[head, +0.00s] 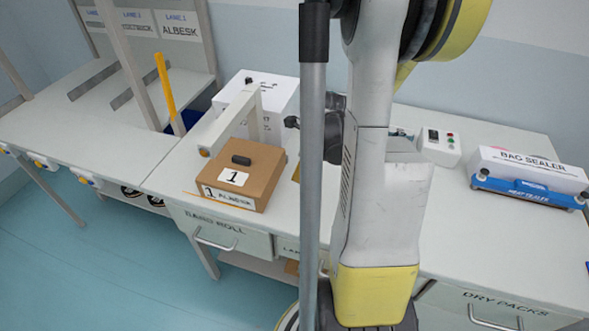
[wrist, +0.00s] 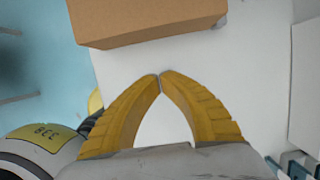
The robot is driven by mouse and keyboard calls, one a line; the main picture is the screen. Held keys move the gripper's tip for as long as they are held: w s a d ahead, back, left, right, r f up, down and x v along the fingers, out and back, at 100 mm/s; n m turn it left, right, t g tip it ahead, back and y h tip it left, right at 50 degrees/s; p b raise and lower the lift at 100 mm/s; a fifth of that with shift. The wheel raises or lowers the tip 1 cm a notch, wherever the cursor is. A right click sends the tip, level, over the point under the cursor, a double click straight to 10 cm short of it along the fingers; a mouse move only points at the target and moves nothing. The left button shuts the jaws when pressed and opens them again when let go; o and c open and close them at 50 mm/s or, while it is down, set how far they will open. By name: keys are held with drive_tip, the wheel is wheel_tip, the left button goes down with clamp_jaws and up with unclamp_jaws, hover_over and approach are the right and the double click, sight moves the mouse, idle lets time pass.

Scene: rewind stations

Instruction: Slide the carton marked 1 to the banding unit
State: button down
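The carton marked 1 (head: 262,182) is a brown box with a dark handle on top and a white label. It sits near the front edge of the white bench, in front of a white machine with an arch (head: 238,112), which appears to be the banding unit. Carton and arch overlap in the head view, so I cannot tell whether they touch. In the wrist view the carton (wrist: 150,22) shows at the top, apart from my gripper (wrist: 160,77). Its yellow fingers meet at the tips with nothing between them. In the head view my arm mostly hides the gripper.
A bag sealer (head: 528,172) and a small control box (head: 438,147) stand on the bench (head: 500,238) at the right. A yellow post (head: 165,85) rises left of the machine. Drawers line the bench front. The bench surface left of the carton looks clear.

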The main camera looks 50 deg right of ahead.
drive_tip(key=b+x, duration=0.1)
drive_tip(key=x, duration=0.3)
drive_tip(key=shift+f, duration=0.15)
drive_tip(key=w, duration=0.1)
drive_tip(key=w+a+b, duration=0.1)
drive_tip(key=w, duration=0.1)
drive_tip(key=shift+a+f, duration=0.15)
drive_tip(key=shift+w+a, duration=0.15)
drive_tip(key=shift+w, duration=0.3)
drive_tip(key=w+a, duration=0.1)
drive_tip(key=w, duration=0.3)
drive_tip(key=w+a+b, duration=0.1)
drive_tip(key=w, duration=0.1)
drive_tip(key=shift+a, duration=0.3)
drive_tip(key=shift+s, duration=0.1)
